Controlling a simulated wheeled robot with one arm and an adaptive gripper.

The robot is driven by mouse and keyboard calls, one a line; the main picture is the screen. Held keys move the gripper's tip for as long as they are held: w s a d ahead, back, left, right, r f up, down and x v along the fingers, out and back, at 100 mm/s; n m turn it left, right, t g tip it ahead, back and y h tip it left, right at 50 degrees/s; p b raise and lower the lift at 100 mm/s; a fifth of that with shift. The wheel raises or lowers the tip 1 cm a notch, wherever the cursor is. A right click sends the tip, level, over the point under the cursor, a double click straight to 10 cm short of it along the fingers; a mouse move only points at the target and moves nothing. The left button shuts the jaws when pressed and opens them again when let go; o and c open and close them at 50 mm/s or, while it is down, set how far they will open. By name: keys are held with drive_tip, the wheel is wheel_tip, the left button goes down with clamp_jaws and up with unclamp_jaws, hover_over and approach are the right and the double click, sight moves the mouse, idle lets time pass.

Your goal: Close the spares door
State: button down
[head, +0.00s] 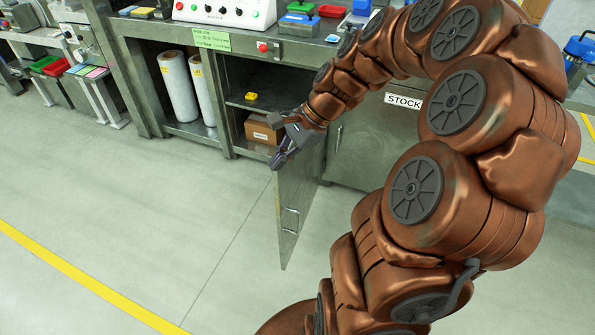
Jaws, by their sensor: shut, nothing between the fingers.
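The spares door is a grey metal door (297,200) that stands open, swung out from the bench front into the floor space. Its small handle (290,219) shows low on the panel. The open compartment (253,75) behind it holds a yellow item (251,97) on the shelf and a brown cardboard box (262,129) below. My gripper (278,160) is shut and empty at the top of the open door, near its upper left corner. I cannot tell whether it touches the door. No spares label is readable on the door.
A closed door marked STOCK (404,101) is to the right, partly behind my arm. White rolls (178,86) stand in an open bay to the left. A control panel (225,10) sits on the bench. The floor (150,215) before the door is clear, with a yellow line (75,272).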

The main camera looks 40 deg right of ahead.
drive_tip(key=d+f+m+t+b, duration=0.2)
drive_tip(key=d+f+m, duration=0.15)
drive_tip(key=d, duration=0.35)
drive_tip(key=w+d+f+m+t+b, duration=0.1)
drive_tip(key=d+f+m, duration=0.25)
drive_tip(key=d, duration=0.25)
drive_tip(key=d+f+m+t+b, duration=0.2)
drive_tip(key=d+f+m, duration=0.15)
drive_tip(key=d, duration=0.35)
approach(289, 163)
drive_tip(key=shift+m+h, duration=0.35)
drive_tip(key=shift+h, duration=0.05)
drive_tip(key=x, duration=0.5)
drive_tip(key=shift+s+f+b, duration=0.25)
drive_tip(key=shift+f+b, duration=0.1)
drive_tip(key=shift+f, duration=0.1)
drive_tip(key=shift+w+a, duration=0.45)
drive_tip(key=shift+w, duration=0.25)
